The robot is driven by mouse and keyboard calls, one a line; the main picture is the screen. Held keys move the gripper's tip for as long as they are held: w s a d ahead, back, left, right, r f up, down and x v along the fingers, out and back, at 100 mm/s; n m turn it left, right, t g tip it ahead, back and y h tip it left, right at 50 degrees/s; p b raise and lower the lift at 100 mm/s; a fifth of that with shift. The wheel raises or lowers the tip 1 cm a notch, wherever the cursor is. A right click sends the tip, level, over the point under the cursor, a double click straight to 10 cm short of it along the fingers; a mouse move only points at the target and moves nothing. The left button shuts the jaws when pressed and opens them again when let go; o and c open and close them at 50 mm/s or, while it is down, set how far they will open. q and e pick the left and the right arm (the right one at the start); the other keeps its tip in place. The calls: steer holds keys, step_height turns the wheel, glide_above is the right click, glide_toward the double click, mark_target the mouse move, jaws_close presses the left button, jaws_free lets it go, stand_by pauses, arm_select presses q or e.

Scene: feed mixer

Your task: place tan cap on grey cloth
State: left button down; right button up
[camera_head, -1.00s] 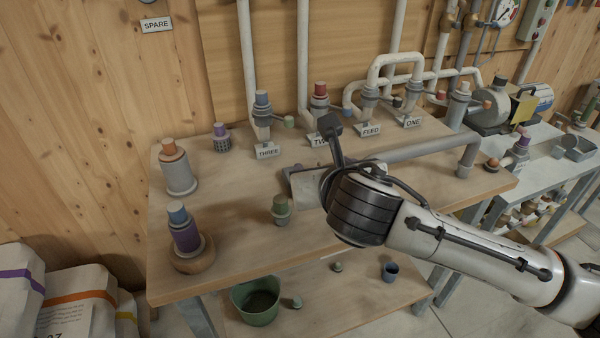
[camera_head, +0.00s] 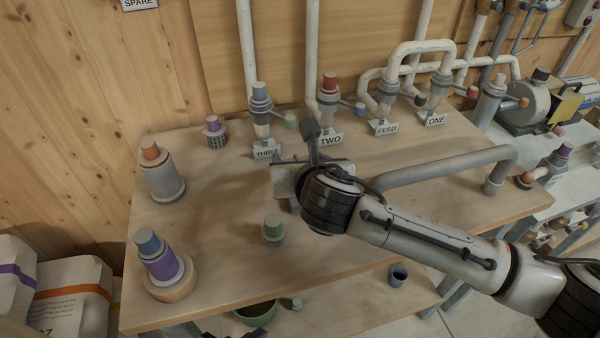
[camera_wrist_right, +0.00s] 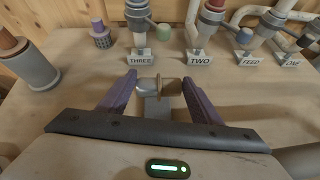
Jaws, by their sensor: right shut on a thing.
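My right gripper (camera_head: 297,198) is above the middle of the wooden table, in front of the THREE and TWO signs. Its arm hides most of its fingers in the head view. In the right wrist view, its purple fingers (camera_wrist_right: 158,86) are shut on a small tan cap (camera_wrist_right: 148,86). A pale grey piece shows just below the cap, and I cannot tell whether it belongs to it. My left gripper (camera_head: 236,333) shows only as dark tips at the bottom edge of the head view; its opening cannot be told. I cannot make out a grey cloth.
On the table (camera_head: 225,285) stand an orange-topped grey cylinder (camera_head: 163,175), a blue-and-purple stack (camera_head: 160,262), a green capped piece (camera_head: 273,230) and a purple capped piece (camera_head: 215,133). Pipes with labelled signs line the back. A grey pipe (camera_head: 430,166) lies right. The front middle is fairly clear.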

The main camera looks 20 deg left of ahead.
steer(key=shift+f, duration=2.1)
steer(key=o, duration=1.2)
steer(key=shift+r, duration=0.15)
steer(key=v, duration=1.2)
steer(key=shift+w, duration=0.1)
